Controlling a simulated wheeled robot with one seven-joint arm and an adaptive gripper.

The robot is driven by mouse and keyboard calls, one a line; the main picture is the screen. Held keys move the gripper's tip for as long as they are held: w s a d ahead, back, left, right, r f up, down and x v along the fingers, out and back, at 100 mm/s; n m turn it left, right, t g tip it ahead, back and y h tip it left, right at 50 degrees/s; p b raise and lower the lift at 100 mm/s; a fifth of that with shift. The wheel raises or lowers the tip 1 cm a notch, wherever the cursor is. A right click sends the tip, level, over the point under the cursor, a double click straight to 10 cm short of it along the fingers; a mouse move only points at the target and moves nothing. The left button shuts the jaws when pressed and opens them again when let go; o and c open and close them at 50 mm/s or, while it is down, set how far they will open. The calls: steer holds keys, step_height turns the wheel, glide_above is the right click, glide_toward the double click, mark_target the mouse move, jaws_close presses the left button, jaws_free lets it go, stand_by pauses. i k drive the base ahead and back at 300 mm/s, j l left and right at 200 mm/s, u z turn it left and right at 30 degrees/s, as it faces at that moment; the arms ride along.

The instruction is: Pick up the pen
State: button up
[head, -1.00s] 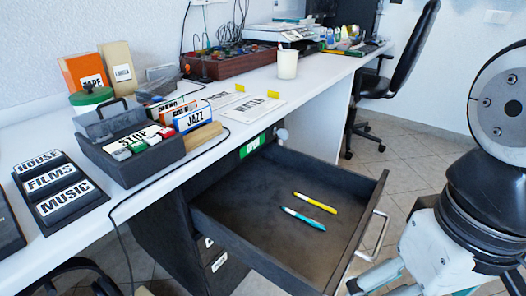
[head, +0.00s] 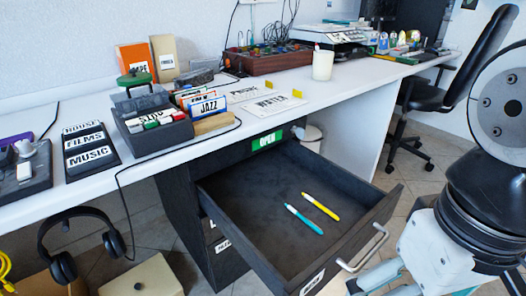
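Two pens lie apart, side by side, on the floor of an open dark drawer (head: 262,232) below the desk. One is a teal pen (head: 304,219) with a white end, nearer the front. The other is a yellow pen (head: 320,206), just to its right. Nothing touches either pen. Part of my arm stands at the right edge of the head view, outside the drawer. My gripper's fingers cannot be made out in this view.
The white desk (head: 335,92) runs above the drawer and holds a white cup (head: 322,65), a card box (head: 150,130) and a black label panel (head: 88,150). Headphones (head: 80,240) hang at the lower left. An office chair (head: 455,95) stands behind at right. The drawer's metal handle (head: 362,250) faces right.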

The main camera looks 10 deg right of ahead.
mark_target(310, 222)
steer(key=j+z, duration=0.4)
steer(key=j, duration=0.45)
steer(key=j+z, duration=0.4)
steer(key=j, duration=0.4)
steer(key=k, duration=0.05)
